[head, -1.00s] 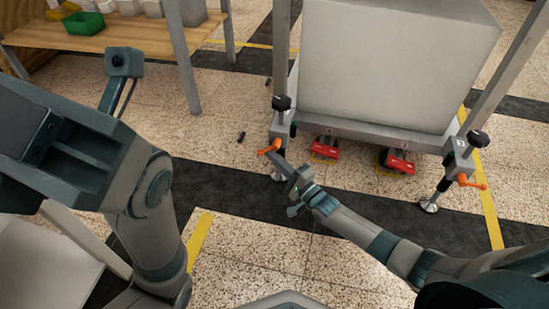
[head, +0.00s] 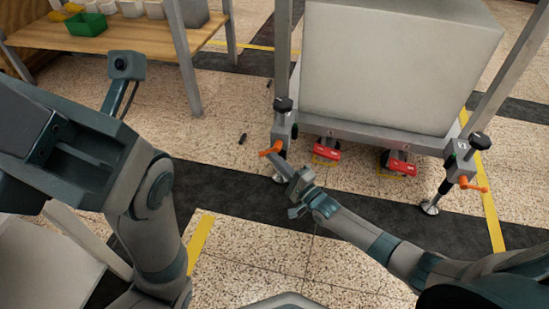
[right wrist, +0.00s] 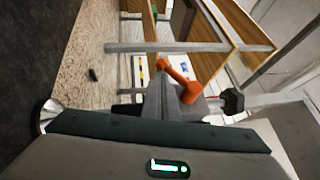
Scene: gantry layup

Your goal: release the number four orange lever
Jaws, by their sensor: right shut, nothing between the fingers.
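An orange lever (head: 271,149) sticks out to the left from the foot of the frame's left post. A second orange lever (head: 473,184) is on the right post and points to the right. I cannot read the number at either. My right gripper (head: 277,163) is shut and empty, its tips close beside the left post's lever. In the right wrist view the lever (right wrist: 181,83) shows just past the shut fingers (right wrist: 165,92); I cannot tell whether they touch it. My left arm is at the left, its fingers not visible.
Black knobs (head: 283,104) top the jack legs, which stand on round metal feet (head: 429,208). Red caster pedals (head: 327,151) sit under the pale block (head: 395,65). A wooden bench (head: 115,38) with a green bin (head: 86,24) stands back left. A small dark object (head: 242,138) lies on the floor.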

